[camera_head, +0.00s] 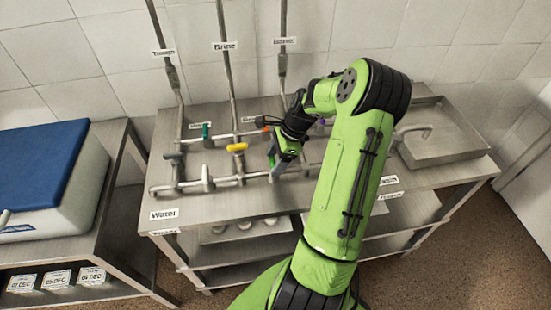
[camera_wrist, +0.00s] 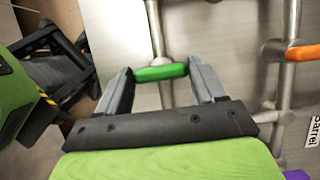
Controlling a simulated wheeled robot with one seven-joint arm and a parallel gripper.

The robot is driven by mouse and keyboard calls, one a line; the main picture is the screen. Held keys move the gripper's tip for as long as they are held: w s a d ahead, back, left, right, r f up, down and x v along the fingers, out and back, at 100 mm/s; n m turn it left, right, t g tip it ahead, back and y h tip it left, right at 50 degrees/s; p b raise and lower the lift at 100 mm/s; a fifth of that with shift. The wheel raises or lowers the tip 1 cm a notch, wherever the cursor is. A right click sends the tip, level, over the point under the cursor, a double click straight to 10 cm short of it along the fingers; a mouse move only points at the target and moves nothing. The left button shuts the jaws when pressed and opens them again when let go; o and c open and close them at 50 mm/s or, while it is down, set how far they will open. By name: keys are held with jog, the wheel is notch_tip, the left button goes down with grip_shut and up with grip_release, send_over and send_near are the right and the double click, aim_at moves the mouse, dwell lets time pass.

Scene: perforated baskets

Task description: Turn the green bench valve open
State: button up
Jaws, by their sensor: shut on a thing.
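The green valve handle (camera_wrist: 160,73) lies between the two fingers of my gripper (camera_wrist: 164,78) in the wrist view. Its ends meet the inner faces of the fingers, and it sits crosswise over a grey metal pipe (camera_wrist: 154,28). My gripper is shut on this handle. In the head view my gripper (camera_head: 278,163) is down at the pipework on the steel bench (camera_head: 345,178), right of the yellow valve. There the gripper and arm largely hide the held handle.
Upright pipes (camera_head: 228,62) rise behind. A sink (camera_head: 436,140) is right; a blue-lidded box (camera_head: 40,165) is left.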

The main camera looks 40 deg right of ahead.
jog(key=shift+r+n+p, duration=0.1)
jog(key=shift+n+p, duration=0.2)
jog(key=shift+n, duration=0.1)
jog(key=n+g+p, duration=0.1)
jog(key=n+p, duration=0.1)
jog(key=n, duration=0.1)
jog(key=shift+w+y, duration=0.1)
jog(key=shift+y, duration=0.2)
jog(key=n+g+p, duration=0.1)
jog(key=n+g, duration=0.1)
jog(key=n, duration=0.2)
jog(key=shift+w+d+p, duration=0.1)
jog(key=shift+w+p, duration=0.05)
jog(key=shift+p, duration=0.15)
jog(key=n, duration=0.2)
jog(key=n+g, duration=0.1)
jog(key=n, duration=0.2)
jog(key=shift+w+g, duration=0.1)
jog(key=shift+g, duration=0.2)
jog(key=n, duration=0.2)
jog(key=n+g+h, duration=0.1)
jog(key=n, duration=0.1)
jog(key=shift+w+n+h, duration=0.1)
jog(key=shift+n+h, duration=0.2)
jog(key=shift+n, duration=0.4)
jog(key=o, duration=1)
jog(key=shift+o, duration=0.2)
